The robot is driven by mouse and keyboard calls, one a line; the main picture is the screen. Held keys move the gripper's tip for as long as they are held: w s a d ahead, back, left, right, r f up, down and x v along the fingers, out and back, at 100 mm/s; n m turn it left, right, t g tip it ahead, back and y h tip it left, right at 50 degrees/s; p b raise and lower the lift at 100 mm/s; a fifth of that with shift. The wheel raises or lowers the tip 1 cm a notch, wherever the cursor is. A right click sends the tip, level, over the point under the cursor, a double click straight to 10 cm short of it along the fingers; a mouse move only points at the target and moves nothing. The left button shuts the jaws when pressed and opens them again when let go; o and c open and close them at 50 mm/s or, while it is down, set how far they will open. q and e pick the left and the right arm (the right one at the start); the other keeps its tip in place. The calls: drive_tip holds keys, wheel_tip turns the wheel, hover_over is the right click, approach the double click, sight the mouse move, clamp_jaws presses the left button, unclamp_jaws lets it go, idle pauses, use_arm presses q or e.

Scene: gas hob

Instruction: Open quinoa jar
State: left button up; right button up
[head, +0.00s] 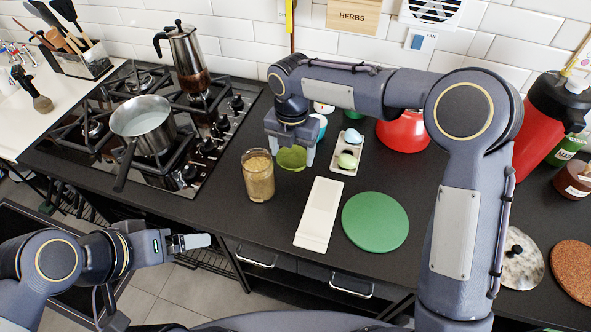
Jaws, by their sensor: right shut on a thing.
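The quinoa jar (258,177) is a clear glass jar with tan grains, standing upright on the dark counter right of the hob. Its top shows no lid on it. My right gripper (291,152) is just right of the jar, pointing down and shut on a round green lid (292,159). The lid is apart from the jar's rim; whether it touches the counter I cannot tell. My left gripper (191,242) is low at the left, in front of the counter edge and away from the jar. Its jaw opening is not clear.
A saucepan (143,123) and a moka pot (186,58) stand on the hob. A white spoon rest (318,213), a green round board (375,221) and an egg tray (348,152) lie right of the jar. A red pot (403,131) stands behind.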

sight(293, 179)
wheel_tip(293, 179, down, 7)
drive_tip(key=shift+f, duration=0.2)
drive_tip(key=shift+f, duration=0.1)
drive_tip(key=o, duration=0.8)
